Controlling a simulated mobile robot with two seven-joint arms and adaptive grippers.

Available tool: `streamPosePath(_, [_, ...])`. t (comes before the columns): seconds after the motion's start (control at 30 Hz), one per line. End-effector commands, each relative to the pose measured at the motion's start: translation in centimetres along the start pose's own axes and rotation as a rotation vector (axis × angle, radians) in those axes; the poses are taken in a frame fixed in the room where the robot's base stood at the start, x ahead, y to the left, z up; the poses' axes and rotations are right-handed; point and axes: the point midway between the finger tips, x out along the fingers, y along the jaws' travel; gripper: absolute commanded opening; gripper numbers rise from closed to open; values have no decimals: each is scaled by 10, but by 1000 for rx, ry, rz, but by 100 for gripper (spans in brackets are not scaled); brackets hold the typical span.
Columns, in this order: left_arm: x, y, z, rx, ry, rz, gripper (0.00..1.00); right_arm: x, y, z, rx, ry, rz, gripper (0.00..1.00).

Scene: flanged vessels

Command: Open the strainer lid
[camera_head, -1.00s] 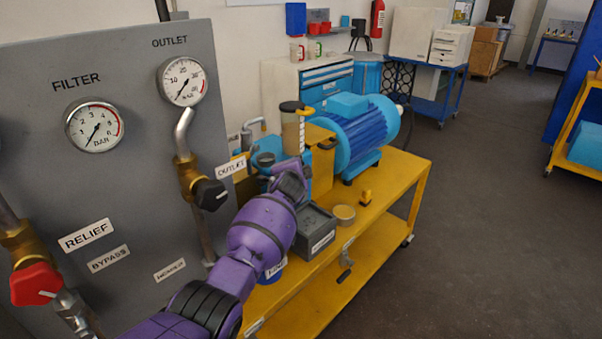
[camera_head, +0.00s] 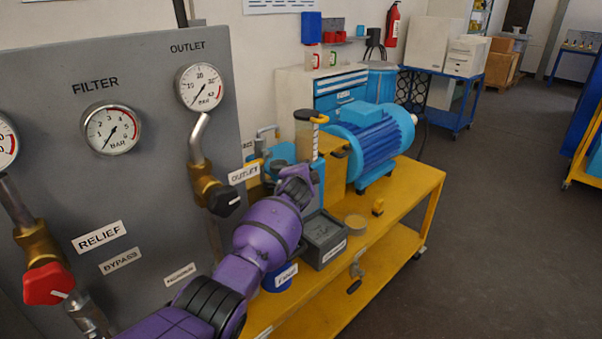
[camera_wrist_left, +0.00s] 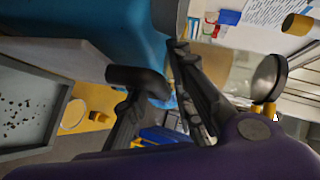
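My left arm reaches across the front of the yellow cart, and its left gripper (camera_head: 297,177) is in front of blue pipework and a blue body (camera_head: 318,185). The gripper hides much of what lies behind it, so I cannot make out the strainer lid for sure in the head view. In the left wrist view, the fingers of the left gripper (camera_wrist_left: 162,78) are spread apart. A dark rounded bar (camera_wrist_left: 135,78), perhaps a handle, shows near one finger beside a large blue surface (camera_wrist_left: 105,25). I cannot tell whether they touch. My right gripper is not in view.
A blue motor (camera_head: 375,145) stands behind. The grey gauge panel (camera_head: 150,190) is at left. Open floor lies right.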

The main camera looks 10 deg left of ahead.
Motion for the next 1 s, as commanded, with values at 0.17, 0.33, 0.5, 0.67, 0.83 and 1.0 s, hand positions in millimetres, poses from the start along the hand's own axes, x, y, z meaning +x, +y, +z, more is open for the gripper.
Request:
streamPosePath(0.17, [0, 0, 0, -2, 0, 1, 21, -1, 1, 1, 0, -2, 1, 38])
streamPosePath(0.33, [-5, 1, 1, -3, 0, -1, 21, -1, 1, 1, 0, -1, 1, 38])
streamPosePath(0.5, [-22, 1, 1, -3, 1, -2, 21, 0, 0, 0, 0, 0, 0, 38])
streamPosePath(0.67, [-45, 1, 1, -2, 1, -1, 21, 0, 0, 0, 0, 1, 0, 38])
streamPosePath(0.83, [-73, 1, 0, -2, 2, -1, 21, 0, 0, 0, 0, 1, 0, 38])
streamPosePath(1.0, [-99, 1, 1, -1, 0, 0, 21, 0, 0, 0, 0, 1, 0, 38])
